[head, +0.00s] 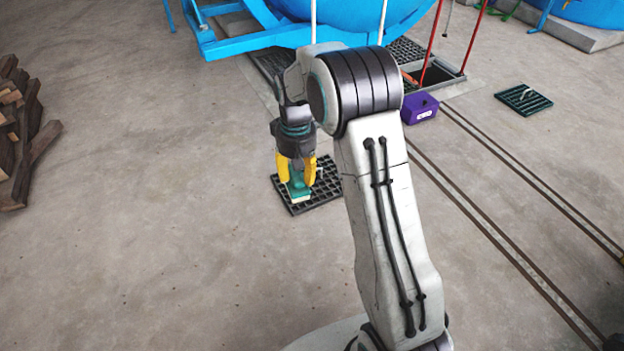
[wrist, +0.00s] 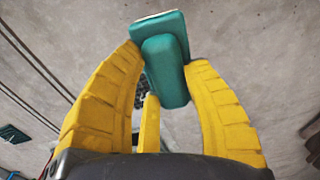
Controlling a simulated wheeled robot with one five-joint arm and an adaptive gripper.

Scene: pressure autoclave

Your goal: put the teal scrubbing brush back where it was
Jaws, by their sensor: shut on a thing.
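The teal scrubbing brush (head: 299,190) is held between the yellow fingers of my gripper (head: 297,178), its pale bristle edge facing down. In the wrist view the brush (wrist: 165,70) sits between the fingers, with its wide head beyond the fingertips and its rounded part nearer the palm. My gripper (wrist: 166,62) is shut on it. In the head view the brush overlaps a dark floor grate (head: 297,209).
A purple box (head: 419,108) stands by an open floor pit (head: 436,78) near red poles. Another dark grate (head: 523,98) lies at the right. Rails (head: 520,200) cross the right floor. A wood pile (head: 20,135) is at the left. A blue tank (head: 345,12) stands at the back.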

